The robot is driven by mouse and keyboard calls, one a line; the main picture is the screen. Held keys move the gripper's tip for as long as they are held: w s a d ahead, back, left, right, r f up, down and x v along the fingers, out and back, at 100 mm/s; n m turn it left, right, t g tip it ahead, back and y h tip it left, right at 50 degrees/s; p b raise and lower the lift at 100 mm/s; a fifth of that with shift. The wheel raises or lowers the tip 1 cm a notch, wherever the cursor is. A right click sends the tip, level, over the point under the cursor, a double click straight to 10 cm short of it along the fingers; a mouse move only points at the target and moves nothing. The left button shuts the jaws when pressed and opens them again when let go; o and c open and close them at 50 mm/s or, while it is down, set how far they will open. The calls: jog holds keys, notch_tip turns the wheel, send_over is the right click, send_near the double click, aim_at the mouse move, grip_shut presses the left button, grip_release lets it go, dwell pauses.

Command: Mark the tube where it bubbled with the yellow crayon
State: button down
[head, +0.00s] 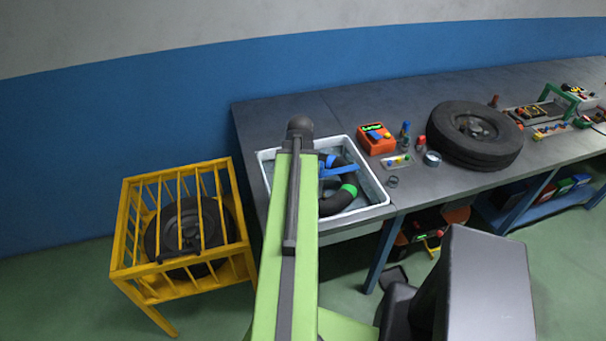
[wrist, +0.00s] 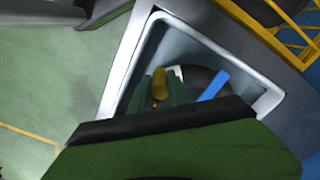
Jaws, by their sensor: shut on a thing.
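The black tube (head: 351,198) lies curved in a white basin (head: 378,197) at the left end of the bench. It has a green band and a blue piece (head: 343,170) across it. In the wrist view, part of the dark tube (wrist: 199,78) and the blue piece (wrist: 214,86) show inside the basin (wrist: 125,58). My gripper (wrist: 160,98) is shut on the yellow crayon (wrist: 160,80), which points over the basin beside the tube. I cannot tell whether its tip touches the tube. In the head view my arm hides the gripper and crayon.
A yellow cage (head: 124,240) with a wheel inside stands left of the bench. Right of the basin are an orange box (head: 376,139), a small tray of crayons (head: 397,161), a tape roll (head: 432,158) and a large tyre (head: 474,135). The bench behind the basin is clear.

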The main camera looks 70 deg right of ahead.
jog(key=shift+s+r, duration=0.1)
jog(key=shift+s, duration=0.2)
jog(key=d+m+g+h+b, duration=0.2)
jog(key=d+m+g+h, duration=0.1)
jog(key=d, duration=0.3)
jog(key=shift+y, duration=0.3)
notch_tip(320, 180, down, 7)
jog(key=b, duration=0.6)
jog(key=shift+r, duration=0.15)
jog(key=shift+f+b, duration=0.45)
jog(key=shift+b, duration=0.05)
jog(key=shift+s+r, duration=0.1)
jog(key=shift+s, duration=0.45)
jog(key=shift+w, duration=0.1)
